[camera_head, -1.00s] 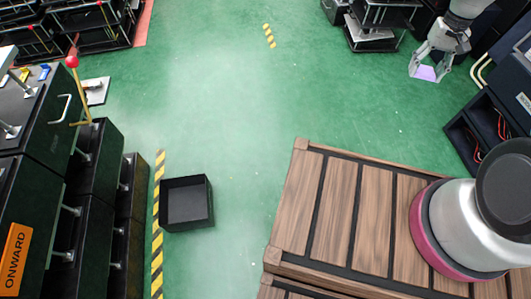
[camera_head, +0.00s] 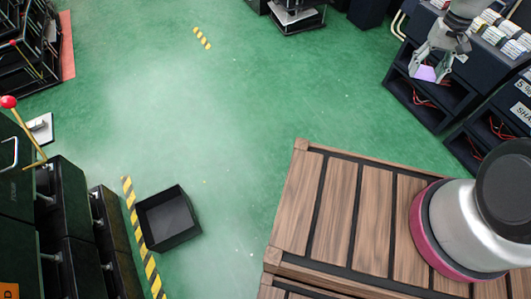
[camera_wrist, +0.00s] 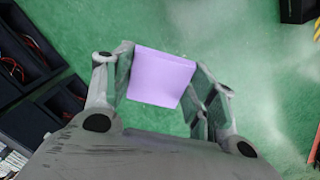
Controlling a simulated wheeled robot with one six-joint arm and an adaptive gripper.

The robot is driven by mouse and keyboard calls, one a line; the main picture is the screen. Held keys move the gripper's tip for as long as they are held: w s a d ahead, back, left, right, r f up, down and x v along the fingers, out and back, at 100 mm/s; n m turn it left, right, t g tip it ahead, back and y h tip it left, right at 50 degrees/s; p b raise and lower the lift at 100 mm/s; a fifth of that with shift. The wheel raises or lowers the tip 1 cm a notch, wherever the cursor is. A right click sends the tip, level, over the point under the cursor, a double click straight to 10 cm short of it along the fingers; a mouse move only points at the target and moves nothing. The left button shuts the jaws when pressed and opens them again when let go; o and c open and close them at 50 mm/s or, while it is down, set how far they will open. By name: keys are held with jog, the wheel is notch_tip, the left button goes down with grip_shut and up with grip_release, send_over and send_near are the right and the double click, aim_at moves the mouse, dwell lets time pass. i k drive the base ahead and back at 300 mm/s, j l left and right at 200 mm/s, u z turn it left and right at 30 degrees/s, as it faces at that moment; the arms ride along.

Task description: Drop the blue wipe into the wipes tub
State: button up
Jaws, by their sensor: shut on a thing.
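My gripper (camera_head: 430,62) is shut on a flat, square wipe (camera_head: 425,73), which looks pale lavender rather than clearly blue. In the wrist view the wipe (camera_wrist: 160,78) sits between the two fingers of my gripper (camera_wrist: 163,82), with green floor behind it. In the head view the gripper hangs at the upper right, in front of a dark bench. A black open-topped box (camera_head: 150,210) stands on the floor at lower left, far from the gripper. It looks empty; I cannot tell if it is the wipes tub.
Black cabinets with handles (camera_head: 75,215) line the left, beside a yellow-black floor stripe (camera_head: 141,236). The green floor between is clear.

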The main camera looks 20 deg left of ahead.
aim_at(175, 218)
jog(key=k+u, duration=0.35)
jog(key=k+j+u, duration=0.2)
jog(key=k+u, duration=0.15)
